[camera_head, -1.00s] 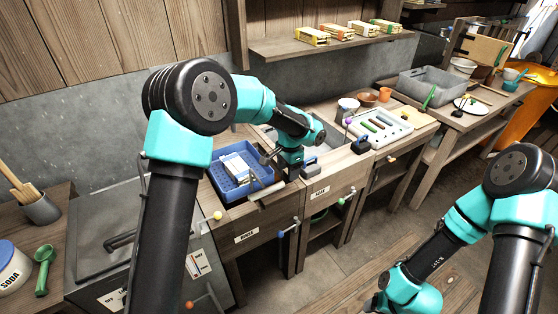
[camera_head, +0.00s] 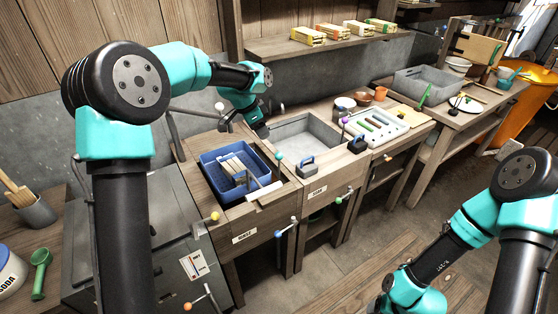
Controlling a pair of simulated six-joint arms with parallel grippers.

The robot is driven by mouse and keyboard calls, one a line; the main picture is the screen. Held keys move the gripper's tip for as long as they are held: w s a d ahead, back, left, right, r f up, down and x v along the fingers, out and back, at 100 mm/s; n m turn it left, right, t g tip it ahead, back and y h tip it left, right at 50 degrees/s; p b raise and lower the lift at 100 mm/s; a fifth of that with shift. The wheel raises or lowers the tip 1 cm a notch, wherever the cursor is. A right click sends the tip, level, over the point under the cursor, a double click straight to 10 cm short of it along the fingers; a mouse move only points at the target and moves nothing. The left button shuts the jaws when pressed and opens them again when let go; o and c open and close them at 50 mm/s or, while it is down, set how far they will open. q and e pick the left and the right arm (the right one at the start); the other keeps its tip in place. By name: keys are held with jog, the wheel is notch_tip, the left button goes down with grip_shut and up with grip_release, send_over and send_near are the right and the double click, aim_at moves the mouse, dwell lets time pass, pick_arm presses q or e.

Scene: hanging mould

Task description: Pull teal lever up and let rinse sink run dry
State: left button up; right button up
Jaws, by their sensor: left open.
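The rinse sink (camera_head: 312,134) is a grey basin set in the wooden bench, right of the blue tray. I cannot tell whether water is in it. A teal knob (camera_head: 278,155) shows at the sink's near left corner, on a thin stem that looks upright. My left gripper (camera_head: 250,128) is open and empty, above the back of the bench at the sink's left edge, apart from the teal knob. Only wrist and arm links of my right arm show at the lower right; its gripper is out of the picture.
The blue tray (camera_head: 204,162) holds pale blocks left of the sink. A dark-handled block (camera_head: 306,167) stands on the sink's front rim. Blue (camera_head: 278,233), green (camera_head: 338,200) and yellow (camera_head: 215,215) knobs stick out along the front. A grey mould tray (camera_head: 374,126) lies to the right.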

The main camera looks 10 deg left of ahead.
aim_at(279, 159)
pick_arm(q)
jog(key=x, duration=1.7)
jog(key=shift+c, duration=0.3)
